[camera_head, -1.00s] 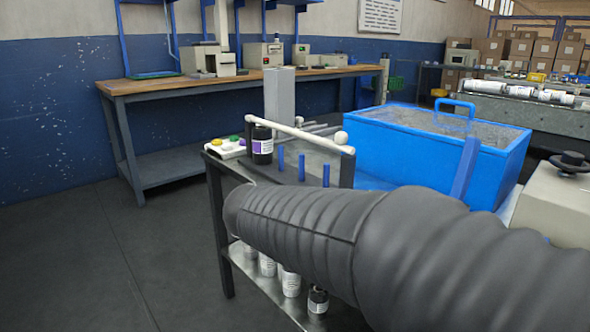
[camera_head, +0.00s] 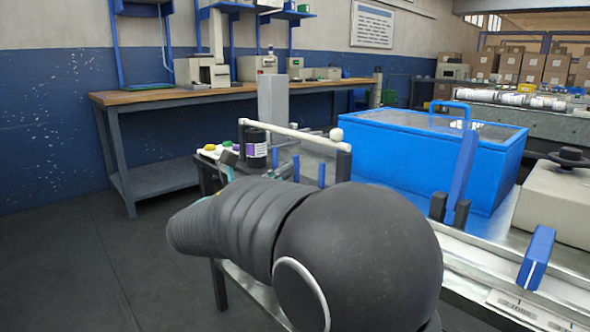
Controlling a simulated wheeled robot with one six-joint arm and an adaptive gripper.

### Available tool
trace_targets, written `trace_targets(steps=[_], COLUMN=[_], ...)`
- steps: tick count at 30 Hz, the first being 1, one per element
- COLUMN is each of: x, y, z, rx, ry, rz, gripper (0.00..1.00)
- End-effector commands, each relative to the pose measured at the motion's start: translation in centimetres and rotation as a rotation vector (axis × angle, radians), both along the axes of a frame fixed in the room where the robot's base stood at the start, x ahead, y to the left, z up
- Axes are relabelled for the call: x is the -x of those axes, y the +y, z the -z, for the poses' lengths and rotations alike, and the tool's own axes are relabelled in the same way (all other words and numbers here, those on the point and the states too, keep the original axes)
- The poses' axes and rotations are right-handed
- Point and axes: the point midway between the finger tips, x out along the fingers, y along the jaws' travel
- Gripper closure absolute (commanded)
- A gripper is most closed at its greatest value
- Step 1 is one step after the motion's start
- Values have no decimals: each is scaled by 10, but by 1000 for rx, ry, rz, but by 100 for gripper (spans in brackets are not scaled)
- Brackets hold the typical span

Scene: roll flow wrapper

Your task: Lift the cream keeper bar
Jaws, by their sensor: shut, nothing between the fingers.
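The cream keeper bar (camera_head: 292,132) is a slim pale rod. My arm's dark, ribbed links fill the lower middle of the view. My gripper (camera_head: 229,158) is mostly hidden behind them. Only a dark finger-like part with a teal patch shows, left of the bar and a little below it. It looks apart from the bar. It is shut, with nothing held.
Blue pegs (camera_head: 322,173) stand below the bar. A large blue box (camera_head: 430,155) and a blue upright plate (camera_head: 463,165) are to the right. A wooden workbench (camera_head: 230,91) stands behind.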

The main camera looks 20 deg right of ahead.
Motion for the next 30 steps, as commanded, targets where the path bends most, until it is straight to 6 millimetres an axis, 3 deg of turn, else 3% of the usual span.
trace_targets(steps=[9, 15, 30], x=[-17, -25, -28], y=[-50, -73, -86], z=[-12, -19, -21], rx=[-3, -2, -3], ry=[0, -1, -1], rz=[4, 3, 3], gripper=[100, 100, 100])
